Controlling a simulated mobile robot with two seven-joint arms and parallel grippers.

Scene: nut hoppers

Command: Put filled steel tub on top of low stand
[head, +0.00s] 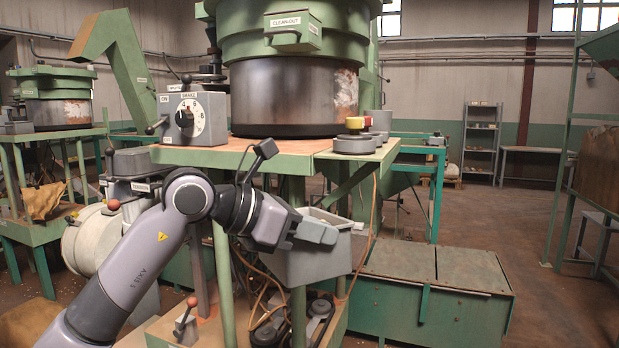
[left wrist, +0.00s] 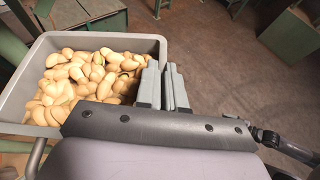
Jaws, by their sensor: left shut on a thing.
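The steel tub (head: 312,265) is a grey open box in front of the green machine in the head view. In the left wrist view the tub (left wrist: 100,42) is filled with pale tan nuts (left wrist: 85,80). My left gripper (head: 322,230) is shut on the tub's rim; in the left wrist view its fingers (left wrist: 165,88) pinch the tub's right wall. The tub looks roughly level, and I cannot tell whether anything supports it below. A low green stand with a flat brown top (head: 435,262), likely the low stand, is right of the tub. Its visible top is bare. My right gripper is out of view.
The green machine's table (head: 235,153), with a control box (head: 193,118) and a large drum (head: 290,95), stands above and behind the tub. Pulleys and belts (head: 290,325) sit low under it. Open floor (head: 500,225) lies behind and right of the low stand.

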